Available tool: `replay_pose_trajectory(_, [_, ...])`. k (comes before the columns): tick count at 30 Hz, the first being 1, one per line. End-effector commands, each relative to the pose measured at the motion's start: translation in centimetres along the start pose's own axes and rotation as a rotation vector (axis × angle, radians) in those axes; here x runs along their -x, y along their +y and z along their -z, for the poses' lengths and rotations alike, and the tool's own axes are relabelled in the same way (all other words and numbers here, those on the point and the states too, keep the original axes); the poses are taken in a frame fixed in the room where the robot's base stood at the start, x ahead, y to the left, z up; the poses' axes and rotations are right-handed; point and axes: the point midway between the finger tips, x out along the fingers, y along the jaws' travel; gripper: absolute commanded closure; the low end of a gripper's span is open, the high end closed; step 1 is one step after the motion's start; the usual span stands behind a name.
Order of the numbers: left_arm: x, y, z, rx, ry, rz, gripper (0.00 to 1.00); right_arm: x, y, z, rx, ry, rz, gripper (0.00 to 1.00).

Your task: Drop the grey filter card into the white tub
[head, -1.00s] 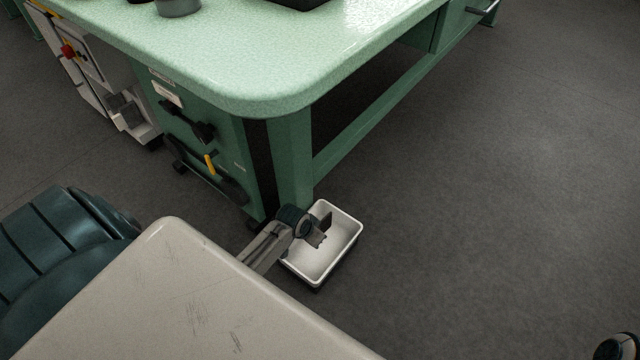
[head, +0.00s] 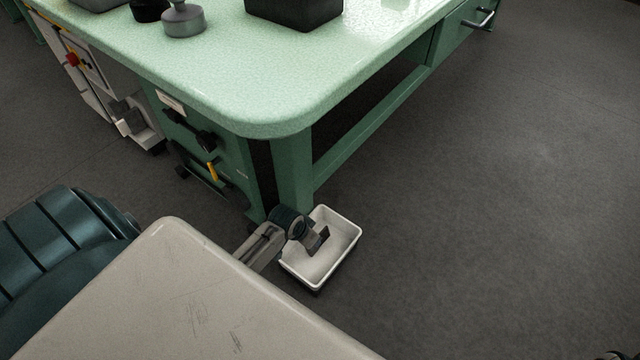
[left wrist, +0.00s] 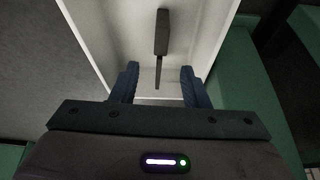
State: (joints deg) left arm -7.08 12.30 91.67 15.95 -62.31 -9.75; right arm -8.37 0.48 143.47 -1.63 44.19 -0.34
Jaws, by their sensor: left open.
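The white tub (head: 347,257) stands on the floor beside the green bench's corner leg. It also fills the upper middle of the left wrist view (left wrist: 200,30). My left gripper (head: 318,241) is over the tub, pointing into it. In the left wrist view its two blue fingers (left wrist: 159,84) stand wide apart. A dark grey, narrow piece, which looks like the grey filter card (left wrist: 162,34) seen nearly edge-on, shows between and beyond the fingers, with gaps on both sides. I cannot tell whether it touches the tub's floor.
A green bench (head: 250,95) with a speckled top stands behind the tub, with a black bin (head: 295,12) and a grey weight-like object (head: 184,20) on it. A pale panel (head: 200,290) fills the lower left foreground.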

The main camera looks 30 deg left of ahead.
Motion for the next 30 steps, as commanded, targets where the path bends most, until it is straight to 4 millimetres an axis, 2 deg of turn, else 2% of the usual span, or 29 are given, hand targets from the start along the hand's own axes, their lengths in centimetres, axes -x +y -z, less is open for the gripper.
replay_pose_trajectory(1, [1.7,-0.1,0.1,-0.002,-0.001,0.001,0.59,-1.0,0.0,0.0,-0.004,-0.004,0.005,0.64])
replay_pose_trajectory(3, [2.9,-0.1,0.1,-0.002,-0.001,0.001,0.59,-1.3,0.1,0.0,-0.009,-0.008,0.010,0.64])
replay_pose_trajectory(9, [5.1,0.0,0.0,0.000,-0.001,0.000,0.59,-1.8,0.1,0.1,-0.018,-0.012,0.020,0.64])
replay_pose_trajectory(26, [5.4,0.0,0.0,0.000,-0.002,0.000,0.59,-1.8,0.1,0.0,-0.020,-0.017,0.022,0.64])
replay_pose_trajectory(29, [5.9,0.0,-0.2,0.006,-0.007,0.003,0.59,-1.9,0.1,-1.7,-0.021,-0.074,0.024,0.64])
replay_pose_trajectory(30, [6.2,-0.1,-0.3,0.011,-0.011,0.006,0.59,-1.8,0.1,-3.0,-0.021,-0.120,0.025,0.64])
